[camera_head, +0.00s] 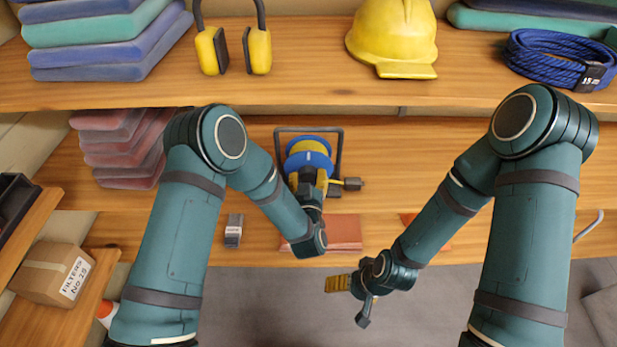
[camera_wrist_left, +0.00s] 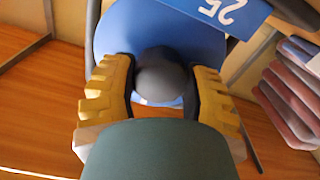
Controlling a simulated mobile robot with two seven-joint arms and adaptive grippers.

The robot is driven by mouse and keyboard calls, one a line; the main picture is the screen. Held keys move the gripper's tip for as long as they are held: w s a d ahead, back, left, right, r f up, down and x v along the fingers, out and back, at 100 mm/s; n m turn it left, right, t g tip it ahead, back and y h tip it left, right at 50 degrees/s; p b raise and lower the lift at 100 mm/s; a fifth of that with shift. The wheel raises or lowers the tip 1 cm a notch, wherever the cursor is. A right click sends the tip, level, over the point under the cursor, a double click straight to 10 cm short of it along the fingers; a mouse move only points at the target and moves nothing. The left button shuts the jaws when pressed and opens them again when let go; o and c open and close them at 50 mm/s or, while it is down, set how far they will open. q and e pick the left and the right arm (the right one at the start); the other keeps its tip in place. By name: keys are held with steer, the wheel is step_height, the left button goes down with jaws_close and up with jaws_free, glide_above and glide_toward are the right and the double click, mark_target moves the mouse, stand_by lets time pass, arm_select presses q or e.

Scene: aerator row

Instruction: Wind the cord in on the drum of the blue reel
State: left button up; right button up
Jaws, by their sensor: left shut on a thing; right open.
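The blue reel (camera_head: 309,160) stands on the middle shelf in a dark frame, with yellow showing behind its blue disc. In the left wrist view its blue disc (camera_wrist_left: 190,45) fills the upper middle. My left gripper (camera_head: 308,178) is at the reel's near side. Its yellow-padded fingers are shut on a dark round knob (camera_wrist_left: 162,75) in front of the disc. A short yellow piece with a dark end block (camera_head: 352,184) sticks out right of the reel. I cannot tell how much cord is out. My right gripper (camera_head: 349,300) is open and empty in front of the shelf edge.
A grey box (camera_head: 234,231) and a reddish mat (camera_head: 335,232) lie on the lower shelf. Folded reddish cloths (camera_head: 118,148) are left of the reel. Ear defenders (camera_head: 236,50), a yellow helmet (camera_head: 393,38) and a coiled blue rope (camera_head: 560,60) are on the upper shelf.

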stand_by(0.3)
arm_select(q)
steer(key=o, duration=1.2)
steer(key=s, duration=1.2)
steer(key=s+a+f+g+h, duration=0.25)
steer(key=a+f+g, duration=0.25)
steer(key=f+g, duration=0.45)
steer(key=s+a+f+g, duration=0.1)
steer(key=s+a+g, duration=0.1)
steer(key=s, duration=0.3)
steer(key=s+a+f+g+h, duration=0.1)
steer(key=s+a+f+g, duration=0.1)
steer(key=s+g, duration=0.3)
steer(key=shift+s+a+m, duration=0.4)
steer(key=shift+s+a, duration=0.1)
steer(key=shift+s, duration=0.15)
